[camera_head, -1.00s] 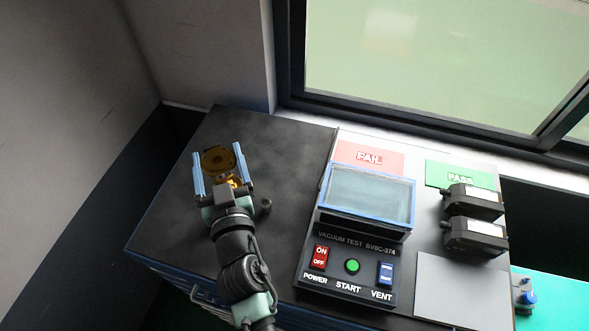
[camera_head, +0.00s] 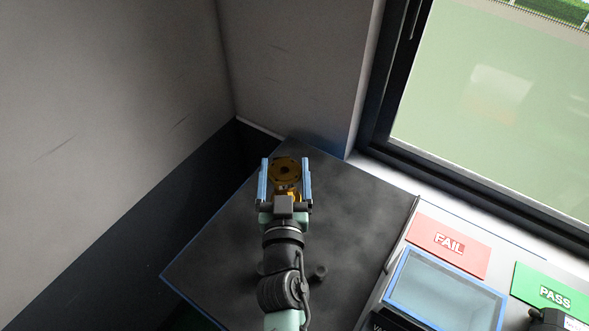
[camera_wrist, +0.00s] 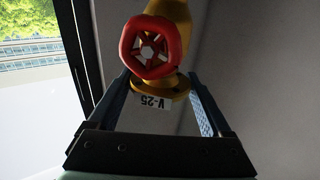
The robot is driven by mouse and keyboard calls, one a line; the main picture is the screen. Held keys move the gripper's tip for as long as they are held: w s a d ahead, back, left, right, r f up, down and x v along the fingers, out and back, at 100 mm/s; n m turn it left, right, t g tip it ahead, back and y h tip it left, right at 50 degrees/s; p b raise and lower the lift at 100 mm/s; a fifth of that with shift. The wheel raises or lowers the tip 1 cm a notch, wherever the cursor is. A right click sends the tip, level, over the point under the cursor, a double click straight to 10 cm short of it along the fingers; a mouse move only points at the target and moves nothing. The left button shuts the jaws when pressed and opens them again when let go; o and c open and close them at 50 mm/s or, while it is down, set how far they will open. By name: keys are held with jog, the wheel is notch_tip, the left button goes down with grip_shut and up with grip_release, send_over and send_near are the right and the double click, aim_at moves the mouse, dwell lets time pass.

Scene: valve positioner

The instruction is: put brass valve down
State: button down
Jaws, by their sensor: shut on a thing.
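The brass valve (camera_head: 285,171) is held between the two blue fingers of my gripper (camera_head: 285,164) over the far end of the dark cabinet top. In the wrist view, its red handwheel (camera_wrist: 152,48) and yellow body (camera_wrist: 172,12) show, with a white "V-25" tag (camera_wrist: 155,103) below the flange. The fingers of my gripper (camera_wrist: 158,84) close on the sides of the flange. The valve's far side is hidden, and I cannot tell whether it touches the surface.
The dark cabinet top (camera_head: 350,215) has free room right of my arm. A small dark knob-like thing (camera_head: 318,272) is beside my arm. The vacuum tester (camera_head: 440,290), the red FAIL plate (camera_head: 448,243) and green PASS plate (camera_head: 555,292) are at right. Walls and window border the back.

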aim_at(285, 193)
jog(key=f, duration=0.1)
jog(key=f+b, duration=0.1)
jog(key=shift+w+f+b, duration=0.2)
jog(key=shift+f+b, duration=2.05)
jog(key=shift+f, duration=0.25)
jog(key=shift+f, duration=0.15)
jog(key=shift+c, duration=0.2)
grip_release()
jog(key=shift+s+f, duration=0.1)
jog(key=shift+f, duration=0.1)
jog(key=shift+o, duration=0.2)
